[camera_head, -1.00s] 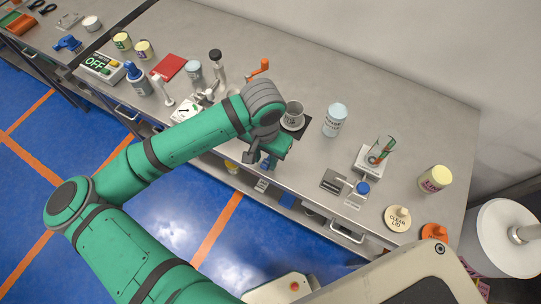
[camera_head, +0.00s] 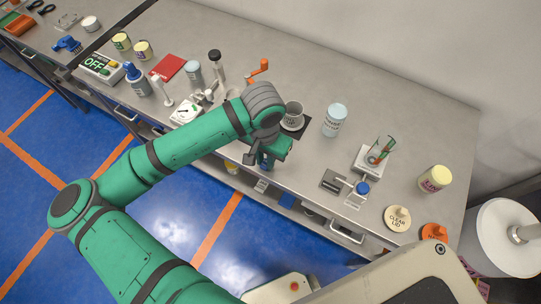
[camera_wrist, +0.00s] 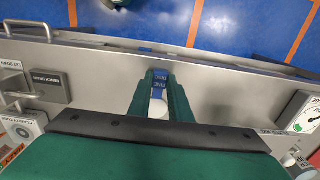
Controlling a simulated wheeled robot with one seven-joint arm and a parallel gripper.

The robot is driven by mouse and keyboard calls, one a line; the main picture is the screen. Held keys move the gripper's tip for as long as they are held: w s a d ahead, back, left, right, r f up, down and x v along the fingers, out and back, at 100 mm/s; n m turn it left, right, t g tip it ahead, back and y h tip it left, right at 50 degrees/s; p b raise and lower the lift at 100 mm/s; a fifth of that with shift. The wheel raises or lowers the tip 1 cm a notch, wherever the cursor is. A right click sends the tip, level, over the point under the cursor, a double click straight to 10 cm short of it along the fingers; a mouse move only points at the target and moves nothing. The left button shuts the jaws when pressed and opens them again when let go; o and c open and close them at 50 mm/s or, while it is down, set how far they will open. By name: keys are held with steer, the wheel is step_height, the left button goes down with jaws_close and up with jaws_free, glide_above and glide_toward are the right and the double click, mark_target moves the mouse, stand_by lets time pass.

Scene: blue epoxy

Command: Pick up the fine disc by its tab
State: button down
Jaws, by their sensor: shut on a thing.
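The fine disc's blue tab (camera_wrist: 160,84), with white lettering that seems to read FINE, shows between the two green fingers in the wrist view. My gripper (camera_wrist: 161,92) is shut on this tab. A pale rounded surface (camera_wrist: 157,109) shows just behind it, between the fingers; I cannot tell whether it is part of the disc. In the head view my gripper (camera_head: 264,163) is at the bench's front edge, left of the grey cup, and the disc is mostly hidden by the wrist. I cannot tell whether the disc touches anything below.
A grey cup (camera_head: 293,114) stands on a dark pad right of my wrist. A pale blue bottle (camera_head: 335,120), a glass beaker (camera_head: 382,149) and a metal latch block (camera_head: 333,181) stand further right. A white dial gauge (camera_head: 186,111) is to the left.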

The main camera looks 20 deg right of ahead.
mark_target(265, 164)
steer(key=shift+r, duration=2.4)
steer(key=shift+a, duration=0.1)
